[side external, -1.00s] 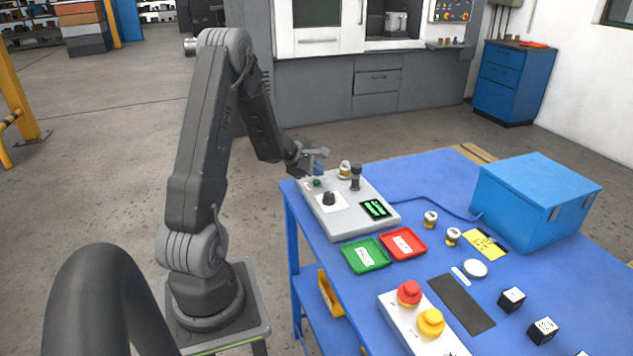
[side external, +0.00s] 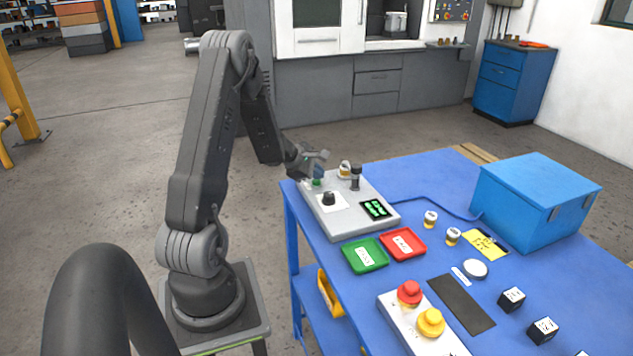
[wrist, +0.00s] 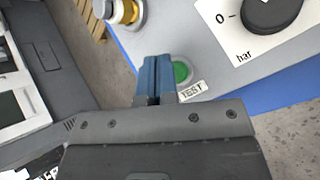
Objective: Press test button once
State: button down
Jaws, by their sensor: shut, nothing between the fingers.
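The test button is a round green button on the grey test panel (side external: 350,220). In the wrist view the green button (wrist: 181,72) shows just right of my fingertips, with a "TEST" label (wrist: 192,92) below it. My gripper (wrist: 157,65) is shut and empty, its blue fingers side by side, partly covering the button's surround. In the side view my gripper (side external: 318,172) is over the panel's far left corner, right at the green button (side external: 316,183). I cannot tell whether the fingertips touch it.
A black knob (side external: 328,198) and a lit green display (side external: 376,208) are on the panel. A small valve (side external: 344,169) sits at its back, beside a dark post (side external: 355,177). Green (side external: 365,257) and red (side external: 403,244) trays lie in front. A blue box (side external: 535,205) stands right.

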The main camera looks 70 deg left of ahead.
aim_at(317, 182)
jog(key=shift+f, duration=0.45)
dwell(0.3)
jog(key=shift+r, duration=0.9)
jog(key=shift+r, duration=2.55)
